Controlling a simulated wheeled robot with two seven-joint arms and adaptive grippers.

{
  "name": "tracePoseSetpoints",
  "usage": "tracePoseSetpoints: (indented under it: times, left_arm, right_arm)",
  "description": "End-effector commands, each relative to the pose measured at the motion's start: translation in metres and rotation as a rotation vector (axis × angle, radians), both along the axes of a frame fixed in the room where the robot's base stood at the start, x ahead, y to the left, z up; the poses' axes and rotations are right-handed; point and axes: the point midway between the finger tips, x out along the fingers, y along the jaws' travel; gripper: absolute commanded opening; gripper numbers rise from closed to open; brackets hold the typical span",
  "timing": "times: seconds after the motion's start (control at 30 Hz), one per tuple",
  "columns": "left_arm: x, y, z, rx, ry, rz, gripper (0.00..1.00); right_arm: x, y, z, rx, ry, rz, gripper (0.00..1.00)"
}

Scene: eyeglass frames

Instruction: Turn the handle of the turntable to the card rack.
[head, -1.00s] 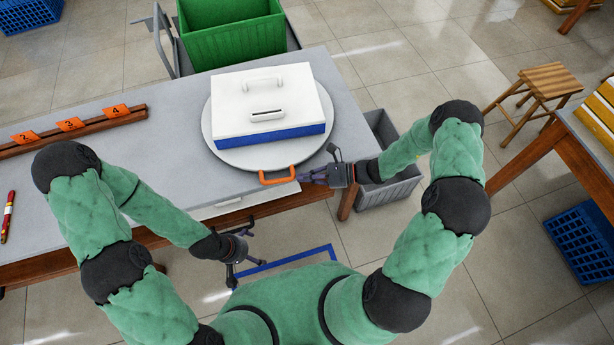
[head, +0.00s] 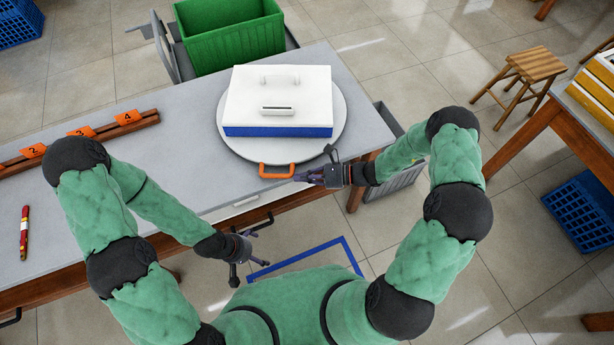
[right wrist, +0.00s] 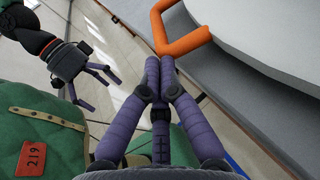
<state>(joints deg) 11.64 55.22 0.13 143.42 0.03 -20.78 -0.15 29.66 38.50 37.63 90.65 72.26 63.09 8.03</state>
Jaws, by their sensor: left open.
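The round grey turntable (head: 338,130) is on the table and bears a white box with a blue base (head: 275,100). Its orange handle (head: 275,170) is on the near rim, above the table's front edge. The wooden card rack (head: 95,136) with orange numbered cards is on the table's left. My right gripper (head: 301,177) is at the handle's right end, fingers together. In the right wrist view its fingertips (right wrist: 160,63) meet at the handle's corner (right wrist: 165,45), seemingly touching it, not around it. My left gripper (head: 252,247) is open and empty, below the table's front edge.
A red and yellow pen-like item (head: 24,232) lies at the table's left. A green crate (head: 232,38) stands behind the table, a grey bin (head: 400,175) beside its right end. A wooden stool (head: 522,75) is farther right.

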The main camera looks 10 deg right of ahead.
Motion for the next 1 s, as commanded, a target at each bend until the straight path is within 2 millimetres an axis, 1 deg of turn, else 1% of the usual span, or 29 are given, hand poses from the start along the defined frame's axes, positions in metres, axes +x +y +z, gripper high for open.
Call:
tracePoseSetpoints:
  times: [0.3, 0.47, 0.6, 0.8, 1.0]
  left_arm:
    - [0.000, 0.000, 0.007, 0.000, 0.000, -0.001, 1.00]
    - [0.000, 0.000, 0.010, 0.000, 0.000, -0.001, 1.00]
    - [0.000, 0.000, 0.012, 0.000, 0.000, -0.001, 1.00]
    - [0.000, 0.000, 0.015, 0.000, 0.000, 0.000, 1.00]
    - [0.000, 0.000, 0.016, 0.000, 0.000, -0.001, 1.00]
  right_arm:
    - [0.002, 0.043, 0.001, 0.002, 0.003, 0.005, 0.00]
    - [0.006, 0.063, 0.000, 0.000, 0.001, 0.005, 0.00]
    - [0.009, 0.077, 0.001, 0.002, 0.002, -0.044, 0.00]
    - [0.013, 0.091, 0.000, 0.001, 0.001, -0.097, 0.00]
    - [0.016, 0.097, 0.000, 0.000, 0.001, -0.125, 0.00]
